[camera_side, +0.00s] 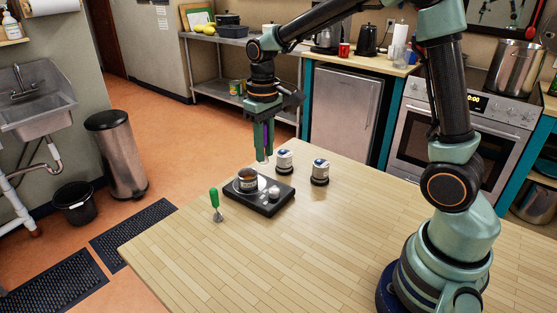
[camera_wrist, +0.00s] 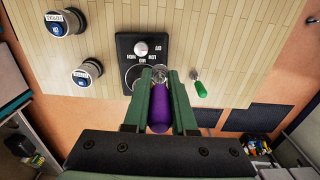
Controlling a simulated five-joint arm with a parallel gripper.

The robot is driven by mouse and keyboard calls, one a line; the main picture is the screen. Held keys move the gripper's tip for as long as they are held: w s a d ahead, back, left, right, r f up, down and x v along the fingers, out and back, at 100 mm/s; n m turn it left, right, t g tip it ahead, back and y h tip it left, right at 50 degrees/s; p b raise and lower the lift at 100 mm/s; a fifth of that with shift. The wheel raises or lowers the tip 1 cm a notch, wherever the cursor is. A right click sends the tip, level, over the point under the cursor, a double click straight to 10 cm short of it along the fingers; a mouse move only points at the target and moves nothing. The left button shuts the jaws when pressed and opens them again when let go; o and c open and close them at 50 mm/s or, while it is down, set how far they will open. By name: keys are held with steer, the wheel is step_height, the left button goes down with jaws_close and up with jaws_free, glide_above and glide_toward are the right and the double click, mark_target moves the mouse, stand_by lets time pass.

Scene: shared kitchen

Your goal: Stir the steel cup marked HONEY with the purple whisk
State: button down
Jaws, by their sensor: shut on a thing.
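My gripper (camera_side: 263,145) is shut on the handle of the purple whisk (camera_wrist: 160,108), held upright. The whisk's wire head shows in the wrist view and hangs in the air above the back of the hot plate (camera_side: 262,205). A steel cup (camera_side: 247,184) with brownish contents stands on the hot plate, below and slightly left of the whisk in the side view. Two more steel cups with white and blue labels stand on the table, a nearer one (camera_side: 320,172) and a farther one (camera_side: 284,161). I cannot read HONEY on any cup.
The hot plate's knob (camera_wrist: 141,48) sits beside the cup. The wooden table (camera_side: 300,250) is bare toward the front.

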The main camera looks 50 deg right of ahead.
glide_toward(248, 170)
steer(key=s+a+f, duration=0.2)
steer(key=shift+d+f, duration=0.1)
steer(key=shift+f, duration=3)
